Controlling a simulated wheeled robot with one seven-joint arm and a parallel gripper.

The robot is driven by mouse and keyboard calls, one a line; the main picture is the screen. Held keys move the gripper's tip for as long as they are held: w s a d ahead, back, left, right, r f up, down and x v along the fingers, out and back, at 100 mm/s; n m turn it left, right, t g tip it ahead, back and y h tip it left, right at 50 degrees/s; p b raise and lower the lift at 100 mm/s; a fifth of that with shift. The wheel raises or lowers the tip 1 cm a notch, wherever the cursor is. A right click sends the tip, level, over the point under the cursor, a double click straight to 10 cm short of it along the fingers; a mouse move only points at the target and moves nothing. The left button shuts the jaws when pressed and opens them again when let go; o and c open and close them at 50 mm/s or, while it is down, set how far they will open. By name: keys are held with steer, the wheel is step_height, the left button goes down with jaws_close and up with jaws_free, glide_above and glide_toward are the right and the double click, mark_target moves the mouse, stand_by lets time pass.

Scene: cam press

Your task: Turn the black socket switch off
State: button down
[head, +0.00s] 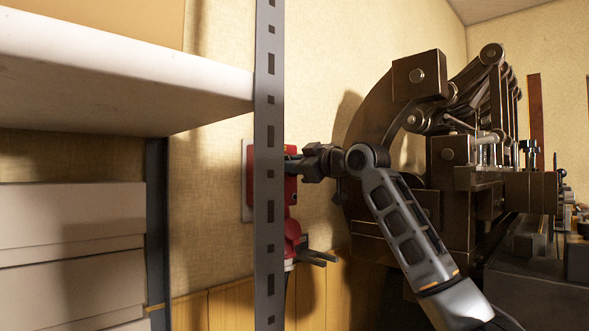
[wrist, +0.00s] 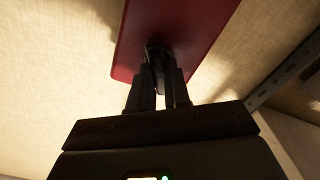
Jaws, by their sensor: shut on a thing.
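A red socket box (head: 291,190) is mounted on the wall, partly hidden behind the shelf post. In the wrist view the red box (wrist: 180,30) fills the top middle. The black switch (wrist: 156,50) sits on its face, between and just beyond my fingertips. My gripper (head: 294,165) reaches in from the right at the box's front. In the wrist view my gripper (wrist: 160,78) has its fingers close together, shut on the black switch. The switch's exact angle is hard to make out because it is dark and mostly covered by the fingers.
A white shelf (head: 120,85) and stacked boxes (head: 70,240) are at left. A red plug (head: 292,235) hangs below the box. A large dark press (head: 450,170) stands at right.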

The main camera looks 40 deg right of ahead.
steer(key=n+b, duration=0.1)
steer(key=n, duration=0.2)
steer(key=n+b, duration=0.1)
steer(key=n, duration=0.3)
steer(key=n+b, duration=0.1)
steer(key=n, duration=0.3)
steer(key=shift+a+f, duration=0.15)
steer(key=shift+f, duration=0.2)
steer(key=shift+n, duration=0.4)
steer(key=c, duration=1.1)
jaws_free()
steer(key=shift+s+b, duration=0.4)
steer(key=shift+s, duration=3.5)
